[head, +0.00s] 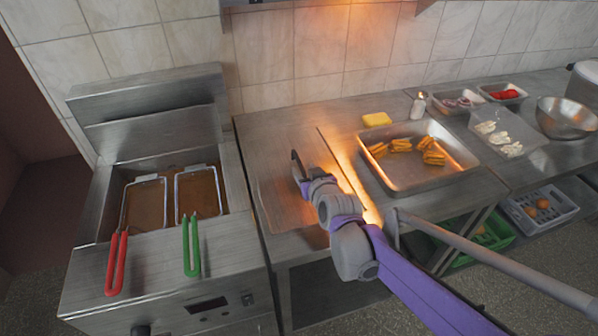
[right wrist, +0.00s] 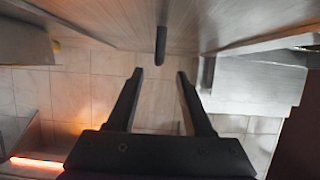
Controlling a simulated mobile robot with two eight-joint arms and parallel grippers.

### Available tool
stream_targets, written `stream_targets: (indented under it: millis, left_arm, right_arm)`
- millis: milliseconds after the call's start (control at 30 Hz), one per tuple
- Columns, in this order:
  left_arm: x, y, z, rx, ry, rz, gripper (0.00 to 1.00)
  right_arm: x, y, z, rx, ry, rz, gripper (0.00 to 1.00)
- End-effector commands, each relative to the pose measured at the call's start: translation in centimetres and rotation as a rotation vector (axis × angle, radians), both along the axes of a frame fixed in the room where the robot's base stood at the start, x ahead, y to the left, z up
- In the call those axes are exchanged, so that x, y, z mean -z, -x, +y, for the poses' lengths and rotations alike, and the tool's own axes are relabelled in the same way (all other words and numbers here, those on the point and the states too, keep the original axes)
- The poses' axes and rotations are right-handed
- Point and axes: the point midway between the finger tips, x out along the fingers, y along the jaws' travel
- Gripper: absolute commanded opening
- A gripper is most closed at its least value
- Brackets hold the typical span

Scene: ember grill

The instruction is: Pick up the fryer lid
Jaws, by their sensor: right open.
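The fryer lid (head: 275,208) appears as a flat metal sheet lying on the counter just right of the fryer. In the right wrist view a dark handle (right wrist: 160,46) stands out from the metal surface at the top. My right gripper (head: 297,163) is over the lid, and its arm hides part of it. In the right wrist view my right gripper (right wrist: 160,72) is open and empty, with the handle beyond its fingertips and roughly midway between them. I cannot tell the exact gap. My left gripper is not in view.
The fryer (head: 165,265) at left holds two baskets, with a red handle (head: 117,265) and a green handle (head: 191,245). Right of the lid are a glowing strip (head: 350,180), a tray (head: 420,130) of sandwiches and a yellow block (head: 377,119). A tiled wall stands behind.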

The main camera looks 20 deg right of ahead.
Motion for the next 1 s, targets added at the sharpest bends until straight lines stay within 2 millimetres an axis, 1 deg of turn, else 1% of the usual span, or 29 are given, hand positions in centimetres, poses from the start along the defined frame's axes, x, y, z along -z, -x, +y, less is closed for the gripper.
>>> stream_targets:
  millis: [33, 100, 333, 600, 733, 933, 967, 1000]
  left_arm:
    - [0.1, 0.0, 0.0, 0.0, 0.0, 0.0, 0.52]
    - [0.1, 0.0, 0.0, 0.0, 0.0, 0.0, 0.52]
    - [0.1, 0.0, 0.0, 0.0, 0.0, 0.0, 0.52]
    - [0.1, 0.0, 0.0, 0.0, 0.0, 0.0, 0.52]
    - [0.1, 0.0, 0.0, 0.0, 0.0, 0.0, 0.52]
    - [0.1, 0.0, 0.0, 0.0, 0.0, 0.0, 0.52]
    - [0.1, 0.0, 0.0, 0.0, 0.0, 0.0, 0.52]
    - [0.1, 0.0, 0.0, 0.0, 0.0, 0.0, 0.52]
  right_arm:
    - [0.3, -0.7, 0.0, 0.0, 0.001, 0.0, 0.51]
    - [0.6, -1.4, 0.0, 0.0, 0.001, 0.0, 0.51]
    - [1.1, -2.8, 0.1, 0.0, 0.0, 0.0, 0.51]
    - [2.3, -6.2, 0.1, 0.0, 0.0, 0.001, 0.51]
    - [2.6, -6.9, 0.1, 0.0, -0.001, 0.001, 0.51]
    - [2.6, -6.9, 0.1, 0.0, -0.001, 0.001, 0.51]
    - [2.6, -6.9, 0.1, 0.0, -0.001, 0.001, 0.49]
    - [2.6, -6.9, 0.1, 0.0, -0.001, 0.001, 0.42]
